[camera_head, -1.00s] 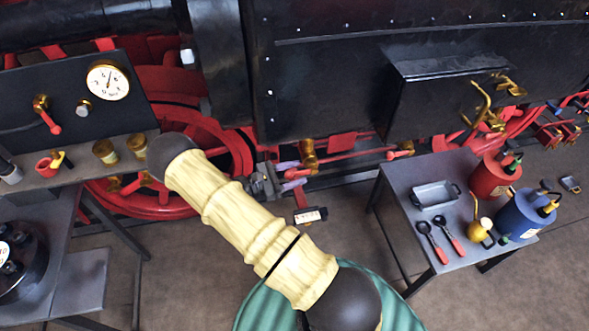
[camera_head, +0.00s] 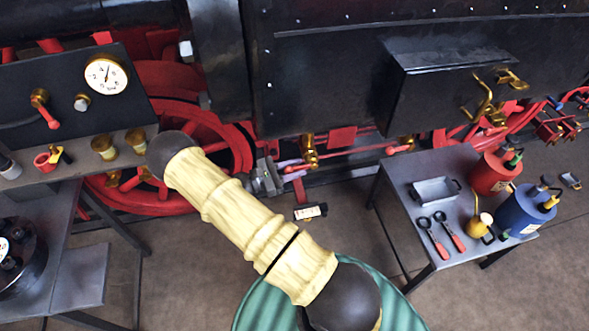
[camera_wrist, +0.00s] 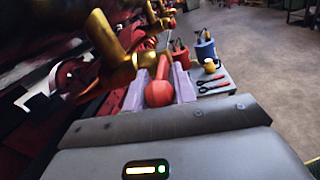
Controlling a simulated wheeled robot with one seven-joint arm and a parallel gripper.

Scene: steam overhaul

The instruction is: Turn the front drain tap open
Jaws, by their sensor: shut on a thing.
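The front drain tap is a brass valve (camera_head: 309,150) low on the black engine side, with a red lever. In the wrist view its brass body (camera_wrist: 113,55) stands at the upper left. The lever's red ball end (camera_wrist: 159,93) faces the camera between the two lilac fingers. My gripper (camera_head: 293,168) is at the tap, left of the brass body in the head view, shut on the red lever (camera_wrist: 162,68). The exact contact of the fingers is partly hidden.
A second red-handled tap (camera_head: 398,147) sits farther right along the engine. A grey table (camera_head: 405,185) at right holds a tray, spoon-like tools and red and blue cans. A gauge panel (camera_head: 60,95) and bench stand at left. Floor between is mostly clear.

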